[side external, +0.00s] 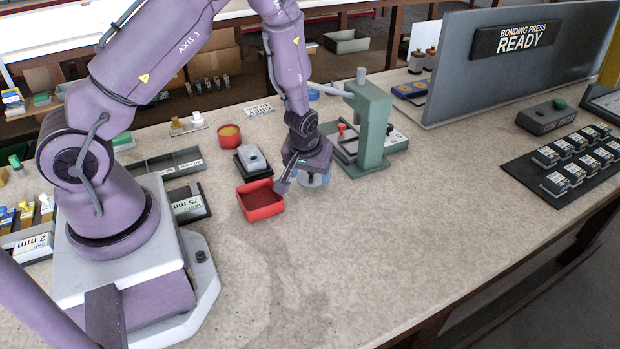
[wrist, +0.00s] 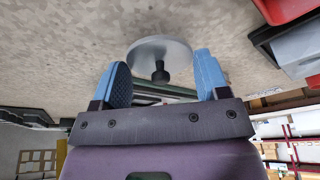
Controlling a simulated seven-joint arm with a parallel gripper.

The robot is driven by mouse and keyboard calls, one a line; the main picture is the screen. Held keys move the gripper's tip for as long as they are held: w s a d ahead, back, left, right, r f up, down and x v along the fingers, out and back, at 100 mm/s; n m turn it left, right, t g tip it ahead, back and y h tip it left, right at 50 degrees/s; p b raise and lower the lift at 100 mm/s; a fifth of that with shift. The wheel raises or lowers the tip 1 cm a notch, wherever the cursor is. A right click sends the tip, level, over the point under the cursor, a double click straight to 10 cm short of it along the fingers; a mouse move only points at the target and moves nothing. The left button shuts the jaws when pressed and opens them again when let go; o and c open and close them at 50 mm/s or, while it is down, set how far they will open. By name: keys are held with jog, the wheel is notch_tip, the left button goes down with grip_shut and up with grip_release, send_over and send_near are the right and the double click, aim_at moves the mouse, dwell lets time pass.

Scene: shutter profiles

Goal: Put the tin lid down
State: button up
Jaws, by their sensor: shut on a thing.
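The tin lid (wrist: 150,50) is a round, pale grey disc with a black knob, seen in the wrist view. My gripper (wrist: 162,66) has blue fingers on either side of the lid and is shut on its rim, the knob facing back towards the wrist. In the side external view my gripper (side external: 311,174) is low over the bench, just right of a red square tray (side external: 261,211). The lid shows there only as a small grey edge (side external: 314,182), partly hidden by the fingers. I cannot tell whether it touches the bench.
A round red tin (side external: 229,143) and a grey block on a black base (side external: 252,160) stand behind the tray. A green press (side external: 370,125) stands close to the right of my gripper. The bench (side external: 400,240) in front and to the right is clear, up to a black rack (side external: 562,186).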

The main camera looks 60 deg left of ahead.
jog(key=shift+f, duration=1.05)
jog(key=shift+f, duration=0.25)
jog(key=shift+f, duration=0.4)
jog(key=o, duration=0.8)
jog(key=shift+w, duration=0.1)
jog(key=shift+o, duration=0.3)
jog(key=shift+r, duration=0.35)
jog(key=shift+o, duration=0.2)
jog(key=v, duration=1.3)
notch_tip(320, 180, up, 19)
jog(key=m+t+h, duration=0.2)
jog(key=m+h, duration=0.1)
jog(key=m, duration=0.3)
send_over(311, 179)
jog(key=s+d, duration=1)
jog(key=s, duration=0.1)
jog(key=s+d+r+m+t, duration=0.1)
jog(key=s+r+m, duration=0.2)
jog(key=s, duration=0.3)
jog(key=shift+s+d+r+y, duration=0.2)
jog(key=shift+s+r+y, duration=0.1)
jog(key=shift+s+r, duration=0.1)
